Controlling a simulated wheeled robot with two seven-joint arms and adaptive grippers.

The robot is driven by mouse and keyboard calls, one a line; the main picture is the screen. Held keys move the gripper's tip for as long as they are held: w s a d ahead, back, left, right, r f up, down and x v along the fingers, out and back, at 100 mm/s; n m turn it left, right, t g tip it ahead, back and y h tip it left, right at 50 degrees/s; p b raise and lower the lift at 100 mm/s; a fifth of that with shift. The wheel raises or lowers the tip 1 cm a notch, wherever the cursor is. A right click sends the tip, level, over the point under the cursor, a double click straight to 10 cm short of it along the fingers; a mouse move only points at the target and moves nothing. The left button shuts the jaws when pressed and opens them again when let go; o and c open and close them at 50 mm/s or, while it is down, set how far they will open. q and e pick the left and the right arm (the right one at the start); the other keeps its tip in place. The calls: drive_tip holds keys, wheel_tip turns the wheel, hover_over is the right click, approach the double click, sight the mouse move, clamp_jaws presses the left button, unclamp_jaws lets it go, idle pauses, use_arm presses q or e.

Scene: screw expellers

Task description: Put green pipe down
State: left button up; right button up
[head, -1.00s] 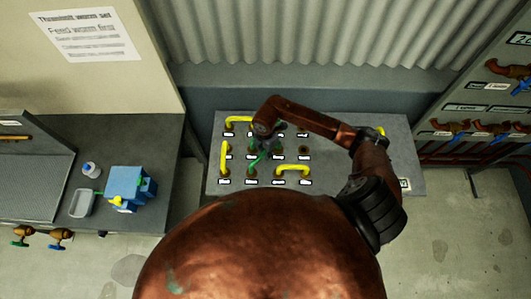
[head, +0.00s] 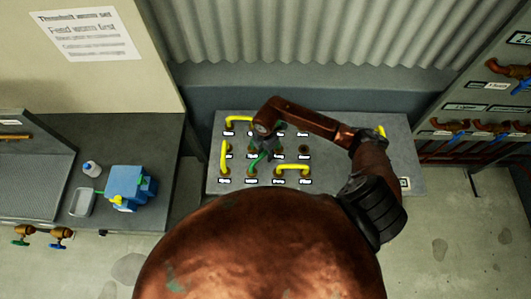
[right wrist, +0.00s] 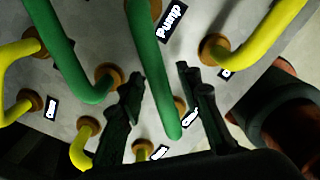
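A green pipe (right wrist: 150,70) passes between the two fingers of my right gripper (right wrist: 168,95) in the right wrist view. Its bent lower end is beside a brown socket. The fingers are apart, with a gap visible on both sides of the pipe. A second green length (right wrist: 70,55) bends into a brown socket at left; whether the two join is out of frame. In the head view, the green pipe (head: 257,163) shows low on the grey board (head: 345,165), just below my right gripper (head: 264,149), partly hidden by it. My left gripper is not in view.
Yellow pipes stand on the board around the gripper, one at the left (head: 224,156) and one at lower right (head: 292,168). Labelled sockets lie between them. A blue box (head: 128,184) and a tray (head: 82,202) are on the left bench. The board's right part is mostly bare.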

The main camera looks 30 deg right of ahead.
wheel_tip(320, 180, up, 12)
drive_tip(key=b, duration=0.1)
drive_tip(key=shift+b, duration=0.4)
